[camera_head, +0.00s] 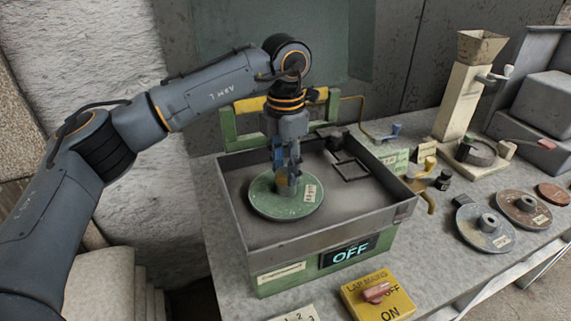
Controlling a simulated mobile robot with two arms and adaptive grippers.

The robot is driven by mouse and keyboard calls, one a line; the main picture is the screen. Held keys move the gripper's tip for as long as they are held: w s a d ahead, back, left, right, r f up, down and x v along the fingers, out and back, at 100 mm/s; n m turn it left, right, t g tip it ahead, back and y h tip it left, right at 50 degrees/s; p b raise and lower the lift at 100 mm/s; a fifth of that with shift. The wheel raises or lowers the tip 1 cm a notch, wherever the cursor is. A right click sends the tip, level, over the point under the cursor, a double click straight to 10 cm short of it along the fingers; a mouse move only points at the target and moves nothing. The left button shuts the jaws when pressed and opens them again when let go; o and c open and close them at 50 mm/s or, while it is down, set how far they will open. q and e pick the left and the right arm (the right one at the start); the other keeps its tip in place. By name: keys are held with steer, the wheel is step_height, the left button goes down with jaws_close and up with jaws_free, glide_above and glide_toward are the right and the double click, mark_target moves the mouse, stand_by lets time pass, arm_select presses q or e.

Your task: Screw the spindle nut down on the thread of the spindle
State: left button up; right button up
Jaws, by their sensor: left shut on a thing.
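My left gripper (287,181) reaches straight down into a grey open-topped box, over the middle of a round green disc (270,207) with a small paper label. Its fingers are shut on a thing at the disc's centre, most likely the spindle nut. The nut, the spindle and its thread are hidden by the fingers, so I cannot tell how far down the nut sits. The disc lies flat in the left part of the box. My right gripper is not in view.
The box's rim (330,226) surrounds the disc; its front display (348,252) reads OFF. A yellow switch plate (378,296) with a red knob stands in front. Loose grey (484,230) and brown (523,210) discs and a hopper (468,90) stand right. The box's right part is mostly clear.

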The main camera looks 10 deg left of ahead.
arm_select(q)
steer(key=shift+m, duration=0.4)
steer(key=o, duration=1.3)
steer(key=shift+o, duration=0.2)
steer(key=shift+r+p, duration=1.35)
steer(key=shift+r, duration=0.7)
steer(key=shift+f, duration=0.1)
